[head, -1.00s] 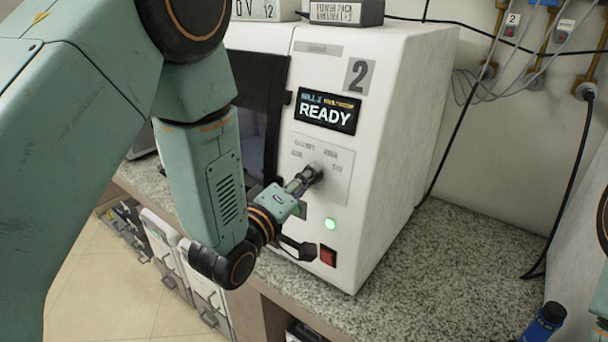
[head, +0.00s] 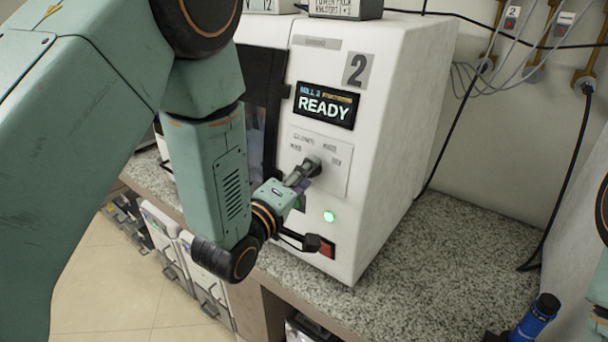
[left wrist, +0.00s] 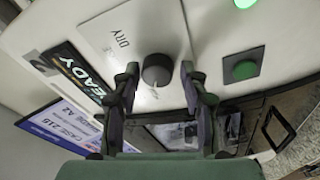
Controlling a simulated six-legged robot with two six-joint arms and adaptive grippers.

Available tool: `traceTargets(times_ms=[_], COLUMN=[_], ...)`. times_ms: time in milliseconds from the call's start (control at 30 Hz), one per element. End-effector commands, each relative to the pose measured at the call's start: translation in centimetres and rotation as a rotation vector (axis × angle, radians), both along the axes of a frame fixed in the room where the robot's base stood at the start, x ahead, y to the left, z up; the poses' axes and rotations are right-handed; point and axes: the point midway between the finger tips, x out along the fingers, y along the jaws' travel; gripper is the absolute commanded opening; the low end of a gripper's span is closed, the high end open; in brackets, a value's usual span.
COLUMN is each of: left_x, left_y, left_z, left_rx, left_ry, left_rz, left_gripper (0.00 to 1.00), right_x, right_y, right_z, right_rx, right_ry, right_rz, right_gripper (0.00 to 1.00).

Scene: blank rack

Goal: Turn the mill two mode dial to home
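Mill two is the white machine (head: 400,110) with a "2" plate and a display (head: 326,106) reading READY. Its dark round mode dial (head: 314,165) sits on a pale label plate on the front; the head view shows it partly behind my left gripper (head: 302,177). In the left wrist view the dial (left wrist: 156,70) lies between the two fingertips of my left gripper (left wrist: 160,77), with a gap on both sides. The fingers are open around it. The word DRY is readable beside the dial; its pointer direction is unclear. My right gripper is out of view.
Below the dial are a lit green lamp (head: 329,216), a green button (left wrist: 242,70) and a red switch (head: 327,248), partly covered by a black part. The dark door (head: 262,75) is left of the panel.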

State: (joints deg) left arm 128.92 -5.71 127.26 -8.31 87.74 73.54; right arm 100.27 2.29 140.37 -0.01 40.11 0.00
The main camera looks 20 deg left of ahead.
Motion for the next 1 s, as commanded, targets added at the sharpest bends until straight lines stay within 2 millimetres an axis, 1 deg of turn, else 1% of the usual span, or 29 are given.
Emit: traceTargets(times_ms=[33, 100, 367, 467, 567, 800, 900, 1000], left_x=[0.0, 0.1, 0.1, -0.3, -1.5, -5.3, -6.4, -7.0], left_y=[0.0, 0.0, 0.1, 0.2, 0.5, 1.3, 1.6, 1.7], left_z=[0.1, 0.1, 0.3, 0.2, 0.2, 0.3, 0.3, 0.3], left_rx=[0.0, 0.0, -0.001, -0.001, -0.002, -0.003, -0.002, -0.002], left_ry=[-0.002, -0.004, -0.007, -0.006, -0.004, -0.004, -0.004, -0.005], left_rz=[0.0, 0.001, 0.003, 0.003, 0.004, 0.005, 0.003, 0.003], left_gripper=[0.51, 0.57, 0.57, 0.57, 0.57, 0.57, 0.57, 0.57], right_x=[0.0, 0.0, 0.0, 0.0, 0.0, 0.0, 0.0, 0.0], right_y=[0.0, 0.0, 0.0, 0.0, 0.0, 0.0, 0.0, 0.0], right_z=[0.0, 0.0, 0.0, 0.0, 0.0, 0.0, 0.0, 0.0], right_rx=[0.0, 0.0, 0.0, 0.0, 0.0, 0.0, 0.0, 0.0], right_ry=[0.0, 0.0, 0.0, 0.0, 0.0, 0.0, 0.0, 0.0], right_rz=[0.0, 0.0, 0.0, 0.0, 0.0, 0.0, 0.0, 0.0], right_gripper=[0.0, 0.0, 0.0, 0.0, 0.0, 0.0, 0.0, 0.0])
